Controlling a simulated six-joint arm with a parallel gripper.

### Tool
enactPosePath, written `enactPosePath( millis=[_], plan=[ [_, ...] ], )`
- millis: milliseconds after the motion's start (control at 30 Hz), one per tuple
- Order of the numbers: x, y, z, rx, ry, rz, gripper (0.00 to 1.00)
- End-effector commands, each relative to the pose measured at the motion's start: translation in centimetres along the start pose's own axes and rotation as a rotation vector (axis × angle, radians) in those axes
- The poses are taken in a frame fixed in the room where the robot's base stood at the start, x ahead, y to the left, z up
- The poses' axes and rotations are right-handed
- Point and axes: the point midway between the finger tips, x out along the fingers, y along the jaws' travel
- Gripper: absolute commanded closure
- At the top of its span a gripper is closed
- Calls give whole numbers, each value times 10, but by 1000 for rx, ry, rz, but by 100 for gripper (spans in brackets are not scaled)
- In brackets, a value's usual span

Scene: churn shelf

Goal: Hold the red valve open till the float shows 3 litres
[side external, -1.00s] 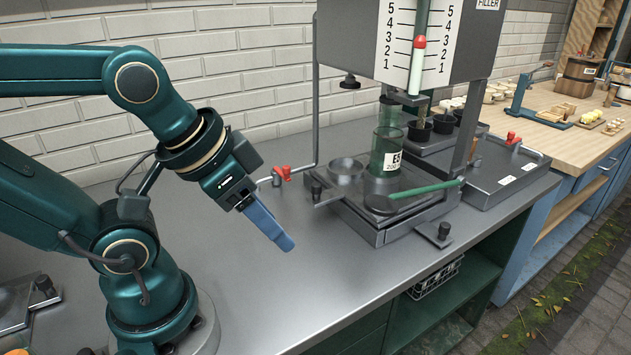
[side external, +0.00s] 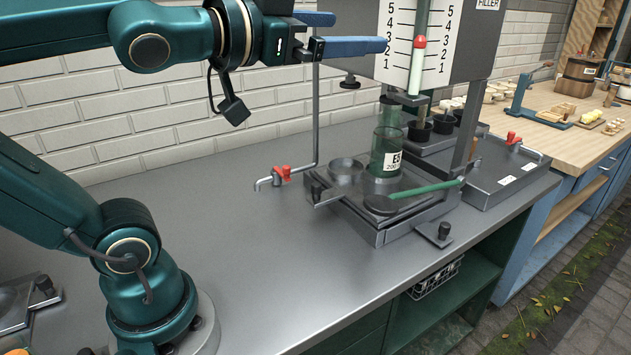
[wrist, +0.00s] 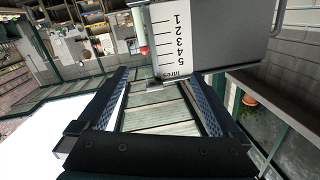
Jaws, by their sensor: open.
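The red valve (side external: 281,174) sits on a thin pipe at the back of the steel bench, its spout to the left. Nothing touches it; I cannot tell whether it is open. The float (side external: 420,42) is a red ball in the upright gauge tube, close to the 3 mark on the white scale (side external: 398,63). The scale also shows, upside down, in the wrist view (wrist: 175,42). My gripper (side external: 361,32) is raised well above the valve and level, its blue fingers apart and empty, pointing right towards the gauge. Its fingers also show apart in the wrist view (wrist: 157,80).
A green glass cylinder (side external: 385,152) stands on a metal stand (side external: 375,232) beside a small round pan (side external: 346,170). A second red-handled tap (side external: 513,138) is on the grey tray (side external: 505,175) at right. The front of the bench (side external: 280,260) is clear.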

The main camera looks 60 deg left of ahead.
Motion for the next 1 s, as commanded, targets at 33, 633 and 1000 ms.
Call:
enactPosePath(
  millis=[33,633,1000],
  plan=[
    [3,-9,-36,50,136,-19,0],
    [-47,33,-143,1148,813,480,0],
    [-36,-70,-43,1408,256,664,0]
  ],
)
